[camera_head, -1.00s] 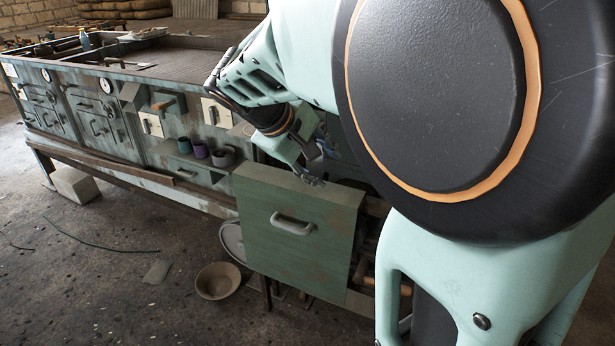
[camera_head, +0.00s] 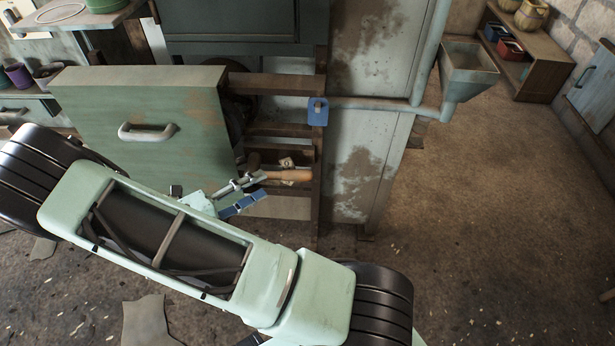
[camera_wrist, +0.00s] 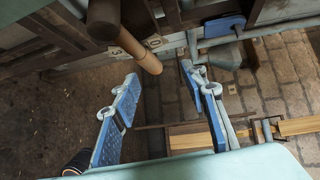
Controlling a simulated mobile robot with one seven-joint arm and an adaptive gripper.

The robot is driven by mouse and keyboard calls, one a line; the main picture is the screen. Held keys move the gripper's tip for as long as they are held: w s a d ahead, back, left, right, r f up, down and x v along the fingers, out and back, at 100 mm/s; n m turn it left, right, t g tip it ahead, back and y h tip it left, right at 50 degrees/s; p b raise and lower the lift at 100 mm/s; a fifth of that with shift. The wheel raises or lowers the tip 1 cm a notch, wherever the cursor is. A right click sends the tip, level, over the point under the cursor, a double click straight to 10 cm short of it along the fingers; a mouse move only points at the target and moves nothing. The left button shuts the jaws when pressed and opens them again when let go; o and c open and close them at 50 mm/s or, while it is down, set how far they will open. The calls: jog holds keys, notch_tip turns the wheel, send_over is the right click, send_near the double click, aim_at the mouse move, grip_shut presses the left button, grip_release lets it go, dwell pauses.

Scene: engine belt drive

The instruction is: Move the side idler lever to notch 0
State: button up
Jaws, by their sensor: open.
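The side idler lever appears to be the round wooden handle (camera_head: 290,175) sticking out of the open frame to the right of the green door. In the wrist view the handle (camera_wrist: 140,50) points down between two pale plates, a "3" plate (camera_wrist: 117,52) on its left and a "0" plate (camera_wrist: 153,42) on its right. My gripper (camera_head: 263,185) is open close to the handle. In the wrist view my gripper (camera_wrist: 162,75) has its blue-padded fingers spread, with the handle's end between their tips in the picture. I cannot tell whether they touch it.
The green door (camera_head: 150,110) with a pale pull stands left of the frame. A blue plate (camera_head: 318,118) with a peg sits on the post at upper right. A pipe with a funnel (camera_head: 468,65) runs along the cabinet's right side. The floor at right is clear.

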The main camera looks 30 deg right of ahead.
aim_at(291, 179)
jog(key=d+f+n, duration=0.1)
jog(key=d, duration=0.3)
jog(key=d+f+b, duration=0.1)
jog(key=d, duration=0.3)
jog(key=w+d+f+n+b, duration=0.1)
jog(key=d, duration=0.3)
jog(key=shift+w+f+n, duration=0.1)
jog(key=shift+f+n, duration=0.2)
jog(key=shift+f, duration=0.05)
grip_shut()
jog(key=shift+r, duration=0.1)
